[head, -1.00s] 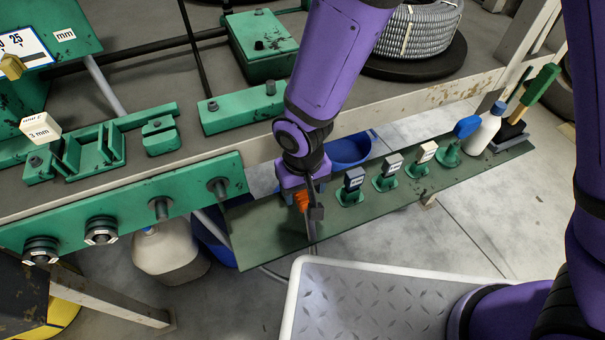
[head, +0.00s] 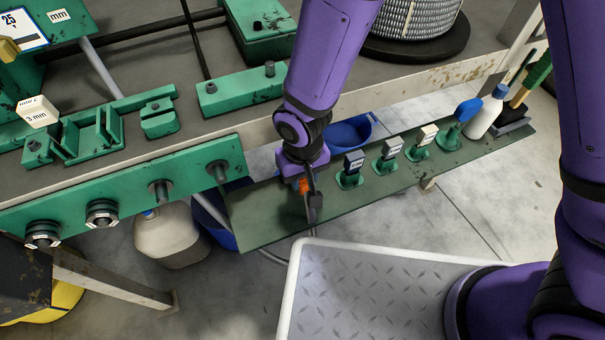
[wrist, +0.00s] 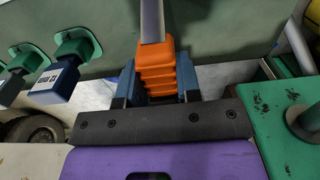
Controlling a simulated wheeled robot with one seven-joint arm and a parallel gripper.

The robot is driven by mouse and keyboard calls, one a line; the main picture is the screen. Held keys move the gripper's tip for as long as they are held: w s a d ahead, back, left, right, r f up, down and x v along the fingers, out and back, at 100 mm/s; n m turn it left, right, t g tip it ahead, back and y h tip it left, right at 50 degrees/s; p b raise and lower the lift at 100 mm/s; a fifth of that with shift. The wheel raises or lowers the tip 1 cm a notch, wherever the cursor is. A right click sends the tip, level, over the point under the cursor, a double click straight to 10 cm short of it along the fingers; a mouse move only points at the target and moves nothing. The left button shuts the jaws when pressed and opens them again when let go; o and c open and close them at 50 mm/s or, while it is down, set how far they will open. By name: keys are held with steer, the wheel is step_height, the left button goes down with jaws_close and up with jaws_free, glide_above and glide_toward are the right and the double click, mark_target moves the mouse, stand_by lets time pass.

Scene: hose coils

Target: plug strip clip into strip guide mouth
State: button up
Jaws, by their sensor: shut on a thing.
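An orange ribbed clip (wrist: 157,72) sits between the two blue fingers of my gripper (wrist: 157,86) in the wrist view. A flat grey strip (wrist: 152,20) runs from the clip away to the top of that view. In the head view my gripper (head: 308,192) hangs in front of the bench, over the near end of the dark green shelf, and the orange clip (head: 304,186) shows as a small patch beside a dark piece. Slotted green fixtures (head: 101,138) stand on the bench at left, apart from my gripper. I cannot tell which part is the strip guide mouth.
The dark green shelf (head: 262,222) carries several labelled plugs on green stands, a white bottle (head: 484,117) and a brush. A green rail (head: 130,195) with several pegs fronts the bench. A blue bowl (head: 348,135) lies beyond the shelf. A grey tread-plate deck (head: 370,290) is below.

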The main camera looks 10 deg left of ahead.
steer(key=shift+s+d, duration=0.25)
steer(key=shift+s, duration=0.1)
stand_by(0.7)
steer(key=shift+s+d, duration=0.4)
steer(key=shift+s, duration=0.2)
steer(key=shift+s+d, duration=0.35)
steer(key=shift+s, duration=0.25)
steer(key=s+d, duration=0.3)
steer(key=s, duration=0.2)
steer(key=shift+s+d, duration=0.15)
steer(key=shift+s, duration=0.05)
steer(key=shift+r, duration=0.1)
stand_by(0.4)
